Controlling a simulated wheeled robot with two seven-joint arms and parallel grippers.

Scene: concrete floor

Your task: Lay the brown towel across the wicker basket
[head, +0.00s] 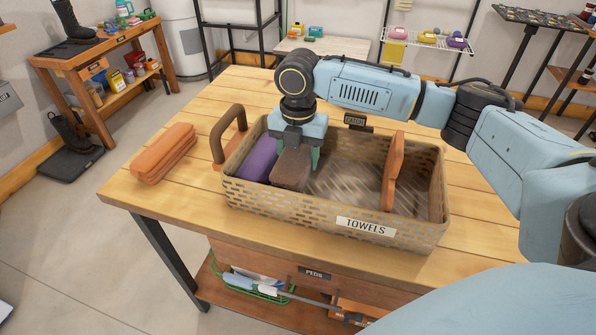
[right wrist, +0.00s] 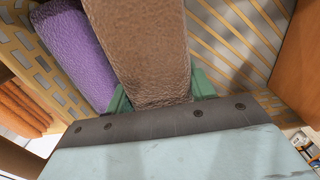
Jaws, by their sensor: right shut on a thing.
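The wicker basket (head: 290,205), with a "TOWELS" label on its front, stands on the wooden table. My right gripper (head: 296,157) reaches down into its left half and is shut on the brown towel (head: 289,178). The towel is folded into a thick strip and sits inside the basket walls, just right of a rolled purple towel (head: 256,160). In the right wrist view the brown towel (right wrist: 145,45) runs away from the green fingers, beside the purple towel (right wrist: 77,50). Whether it touches the basket floor is unclear. My left gripper is out of view.
An upright orange-brown panel (head: 393,172) stands in the basket's right part, with bare slatted floor between it and the brown towel. A folded orange towel (head: 163,153) lies on the table left of the basket.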

